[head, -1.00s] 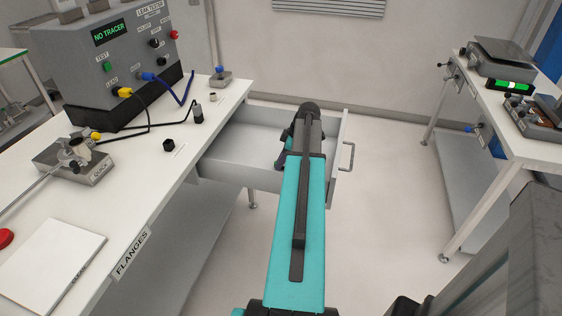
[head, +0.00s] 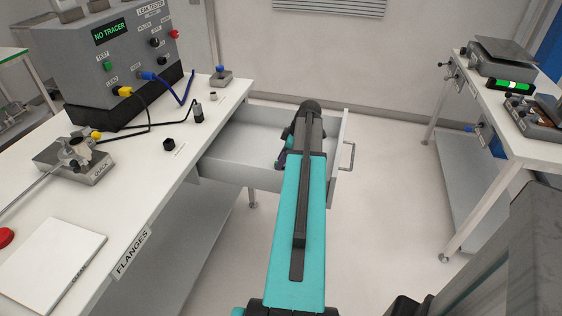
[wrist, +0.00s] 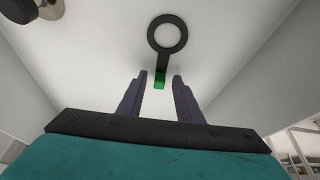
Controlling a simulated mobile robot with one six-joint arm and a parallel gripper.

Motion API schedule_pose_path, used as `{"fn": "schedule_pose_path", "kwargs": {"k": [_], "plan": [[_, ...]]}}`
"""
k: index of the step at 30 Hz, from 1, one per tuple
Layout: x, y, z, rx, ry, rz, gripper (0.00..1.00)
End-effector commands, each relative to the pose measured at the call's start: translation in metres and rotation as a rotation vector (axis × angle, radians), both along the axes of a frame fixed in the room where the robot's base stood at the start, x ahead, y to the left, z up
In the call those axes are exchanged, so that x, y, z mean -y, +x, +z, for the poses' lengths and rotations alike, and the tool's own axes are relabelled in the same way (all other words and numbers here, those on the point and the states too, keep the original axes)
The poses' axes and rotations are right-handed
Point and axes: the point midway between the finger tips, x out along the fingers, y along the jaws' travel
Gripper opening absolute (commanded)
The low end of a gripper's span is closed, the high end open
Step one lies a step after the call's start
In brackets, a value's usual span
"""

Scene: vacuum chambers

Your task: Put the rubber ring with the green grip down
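The rubber ring (wrist: 183,37) is black, with a short stem ending in a green grip (wrist: 160,84). In the wrist view it is over the pale floor of the open drawer (wrist: 100,55). My gripper (wrist: 161,78) has its two dark purple fingers apart, with the green grip between their tips and a gap on each side. Whether the ring rests fully on the drawer floor I cannot tell. In the head view my arm reaches over the drawer (head: 240,150) and hides the ring; part of a finger shows at the arm's left side.
A round metallic part (wrist: 28,8) sits at the wrist view's upper left. The bench (head: 80,195) left of the drawer carries a leak tester (head: 70,65), cables and a QUICK block (head: 88,172). Another bench (head: 525,150) stands at right, with open floor between.

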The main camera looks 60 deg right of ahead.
Motion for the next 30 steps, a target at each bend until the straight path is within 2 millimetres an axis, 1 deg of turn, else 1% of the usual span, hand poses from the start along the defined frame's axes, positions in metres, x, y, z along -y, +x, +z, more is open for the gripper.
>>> {"fn": "schedule_pose_path", "kwargs": {"k": [8, 24, 30], "plan": [[0.005, -0.011, 0.027, 0.001, -0.002, -0.002, 0.32], [0.016, -0.036, 0.092, 0.001, -0.001, -0.002, 0.32], [0.017, -0.041, 0.104, 0.0, 0.0, -0.001, 0.32]]}}
